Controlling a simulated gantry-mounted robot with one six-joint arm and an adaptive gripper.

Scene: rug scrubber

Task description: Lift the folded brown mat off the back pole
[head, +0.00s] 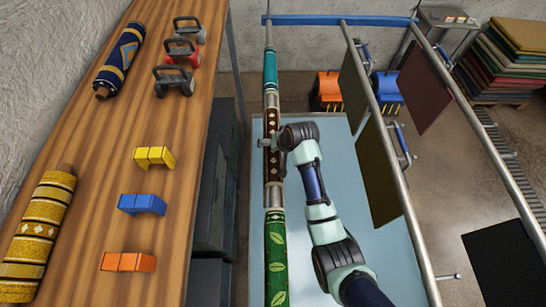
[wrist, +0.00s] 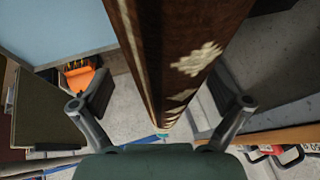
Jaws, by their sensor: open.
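The brown mat (head: 273,170), with cream star-like motifs and a pale border, is folded over the leftmost pole (head: 269,38), between a teal mat and a green one. My gripper (head: 269,143) is over the mat's middle in the head view, and my arm covers part of its right side. In the wrist view the brown mat (wrist: 165,45) runs down between the two fingers of my gripper (wrist: 163,98). The fingers are open, one on each side, with visible gaps to the mat. Its lower part is hidden from the head camera.
The teal mat (head: 270,70) and leaf-patterned green mat (head: 276,260) share the pole. Two more poles to the right carry olive mats (head: 381,175) and a dark red mat (head: 425,90).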

